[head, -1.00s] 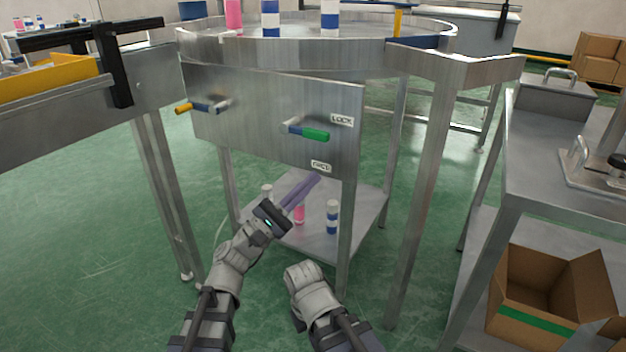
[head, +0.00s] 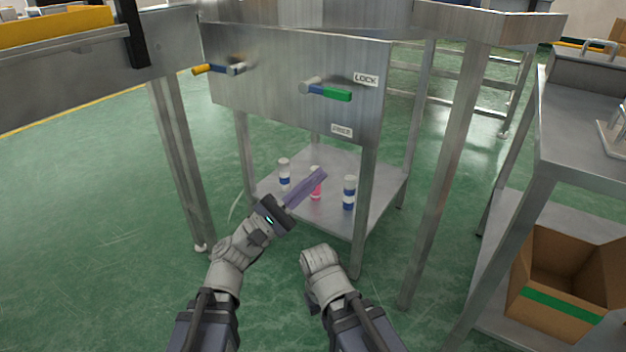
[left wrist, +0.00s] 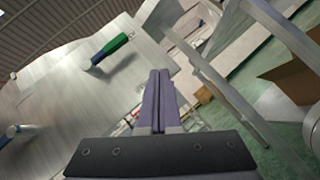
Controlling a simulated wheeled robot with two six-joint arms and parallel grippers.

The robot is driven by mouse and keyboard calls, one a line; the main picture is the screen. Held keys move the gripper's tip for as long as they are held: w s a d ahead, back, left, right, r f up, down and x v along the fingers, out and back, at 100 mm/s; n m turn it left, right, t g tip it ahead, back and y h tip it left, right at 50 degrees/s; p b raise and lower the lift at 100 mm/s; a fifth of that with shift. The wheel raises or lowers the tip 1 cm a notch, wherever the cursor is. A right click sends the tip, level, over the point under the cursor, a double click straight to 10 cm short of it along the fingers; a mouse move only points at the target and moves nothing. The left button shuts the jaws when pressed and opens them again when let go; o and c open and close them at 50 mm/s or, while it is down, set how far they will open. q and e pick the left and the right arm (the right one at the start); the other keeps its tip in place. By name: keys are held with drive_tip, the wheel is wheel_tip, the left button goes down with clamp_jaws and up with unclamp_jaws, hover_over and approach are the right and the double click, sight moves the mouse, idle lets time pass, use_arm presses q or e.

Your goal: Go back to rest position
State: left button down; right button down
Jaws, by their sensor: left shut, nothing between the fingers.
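My left gripper (head: 322,174) is shut and empty, its purple fingers held together below and in front of the metal panel. Its closed fingers also show in the left wrist view (left wrist: 158,75). It touches no handle. My right forearm and wrist show at the bottom middle of the head view, but the right gripper's fingers do not show. The green and blue lever (head: 328,91) sticks out of the panel (head: 270,80) beside the LOCK label (head: 366,80). It also shows in the left wrist view (left wrist: 110,48).
A yellow and blue lever (head: 215,69) is at the panel's left. Table legs stand left and right. An open cardboard box (head: 560,290) is at the right. Green floor is open at left.

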use_arm(q)
wheel_tip(320, 180, down, 23)
drive_tip(key=s+m+g+y, duration=0.2)
drive_tip(key=m+g+y, duration=0.5)
drive_tip(key=m+y, duration=0.35)
drive_tip(key=s+a+f+m+g+y, duration=0.1)
drive_tip(key=a+f+y, duration=0.5)
drive_tip(key=a, duration=0.4)
drive_tip(key=s+a+f+m+g+y, duration=0.1)
drive_tip(key=a+f+m+y, duration=0.1)
drive_tip(key=a+f+y, duration=0.55)
drive_tip(key=s+d+r+m+p, duration=0.1)
drive_tip(key=s+d+r+p, duration=0.15)
drive_tip(key=r+p, duration=0.45)
drive_tip(key=s+d+r+m+g+p, duration=0.1)
drive_tip(key=s+d+r+m+p, duration=0.15)
drive_tip(key=r+p, duration=0.45)
drive_tip(key=s+d+r+p, duration=0.1)
drive_tip(key=d+r+p, duration=0.3)
drive_tip(key=r+p, duration=0.3)
wheel_tip(320, 180, up, 36)
drive_tip(key=p, duration=3.4)
drive_tip(key=shift+a+r, duration=0.25)
